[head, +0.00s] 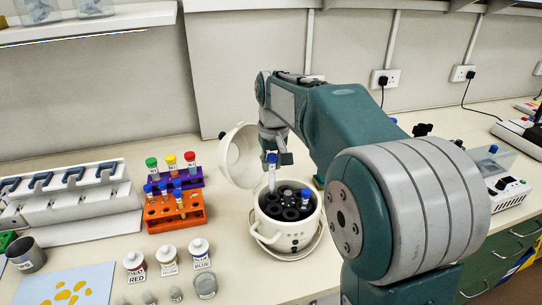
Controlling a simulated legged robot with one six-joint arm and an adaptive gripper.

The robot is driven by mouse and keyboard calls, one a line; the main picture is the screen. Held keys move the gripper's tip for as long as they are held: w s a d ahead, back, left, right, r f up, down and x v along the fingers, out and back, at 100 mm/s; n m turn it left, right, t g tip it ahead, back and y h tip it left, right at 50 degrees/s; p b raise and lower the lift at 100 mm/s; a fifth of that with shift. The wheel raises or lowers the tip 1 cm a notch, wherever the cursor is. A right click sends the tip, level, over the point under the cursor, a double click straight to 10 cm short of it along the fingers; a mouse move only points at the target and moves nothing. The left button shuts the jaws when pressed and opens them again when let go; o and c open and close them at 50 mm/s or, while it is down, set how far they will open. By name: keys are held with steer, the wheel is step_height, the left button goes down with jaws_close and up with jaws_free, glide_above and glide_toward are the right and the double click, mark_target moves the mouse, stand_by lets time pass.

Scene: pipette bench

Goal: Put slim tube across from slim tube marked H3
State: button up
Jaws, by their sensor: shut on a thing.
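My gripper (278,157) is shut on a slim tube (271,175) with a blue cap. It holds the tube upright above the left part of the open centrifuge (285,239). The centrifuge is a white round pot with a dark rotor (289,200) that has several round holes. Another slim tube with a blue cap (306,196) sits in the rotor on the right side. Its marking is too small to read, so I cannot tell whether it is H3. I cannot tell whether the held tube's lower end touches the rotor.
The centrifuge lid (240,155) stands open at the back left. An orange rack (175,213) holds several blue-capped tubes; a purple rack (190,180) behind holds larger tubes with green, yellow and red caps. Labelled bottles (168,260) stand in front. A pipette stand (65,200) is at left.

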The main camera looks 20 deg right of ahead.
mark_target(273, 157)
steer(key=shift+f, duration=2.65)
steer(key=shift+f, duration=1.3)
steer(key=o, duration=0.9)
steer(key=r, duration=0.4)
steer(key=s+r, duration=0.1)
steer(key=r, duration=0.6)
steer(key=shift+s+r, duration=0.15)
steer(key=shift+r, duration=0.25)
steer(key=shift+s, duration=0.15)
